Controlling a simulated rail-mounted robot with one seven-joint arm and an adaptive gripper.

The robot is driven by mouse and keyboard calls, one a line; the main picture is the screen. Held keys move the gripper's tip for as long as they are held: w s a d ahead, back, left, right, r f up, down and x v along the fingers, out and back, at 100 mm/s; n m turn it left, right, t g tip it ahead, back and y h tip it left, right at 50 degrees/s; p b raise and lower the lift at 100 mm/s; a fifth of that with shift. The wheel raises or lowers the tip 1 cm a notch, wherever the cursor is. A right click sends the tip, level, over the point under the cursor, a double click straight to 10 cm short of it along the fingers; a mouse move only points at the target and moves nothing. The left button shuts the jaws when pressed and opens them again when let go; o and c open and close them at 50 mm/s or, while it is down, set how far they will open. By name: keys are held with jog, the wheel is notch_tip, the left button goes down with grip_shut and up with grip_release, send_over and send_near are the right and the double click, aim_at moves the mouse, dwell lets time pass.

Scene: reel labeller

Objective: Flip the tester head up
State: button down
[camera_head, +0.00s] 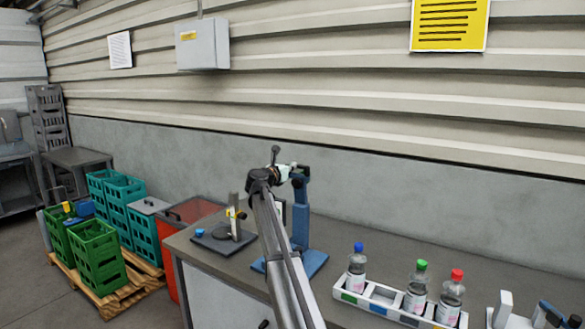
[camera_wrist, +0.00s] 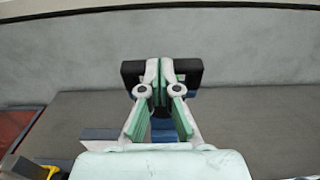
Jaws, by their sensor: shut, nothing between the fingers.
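The blue tester stand (camera_head: 301,215) stands on the bench on a flat blue base. Its dark tester head (camera_head: 302,170) is at the top of the column, partly hidden by my gripper (camera_head: 287,172). In the wrist view, my gripper (camera_wrist: 166,72) is shut and empty, with its pale green fingers together. The black tester head (camera_wrist: 193,76) shows on both sides of the fingertips, at their height. I cannot tell whether the fingers touch it. A bit of the blue stand (camera_wrist: 164,128) shows between the finger links.
A dark-based fixture (camera_head: 222,238) stands left of the tester. A white rack (camera_head: 385,297) with capped bottles and a white device (camera_head: 508,312) stand to the right. A red bin (camera_head: 190,211) and green crates (camera_head: 95,252) are left of the bench. The wall is close behind.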

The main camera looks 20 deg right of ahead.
jog(key=s+a+r+b, duration=0.2)
jog(key=s+a+r, duration=0.3)
jog(key=a, duration=0.3)
jog(key=s+a+r+b, duration=0.2)
jog(key=s+a+r, duration=0.4)
jog(key=a, duration=0.2)
jog(key=shift+a, duration=0.15)
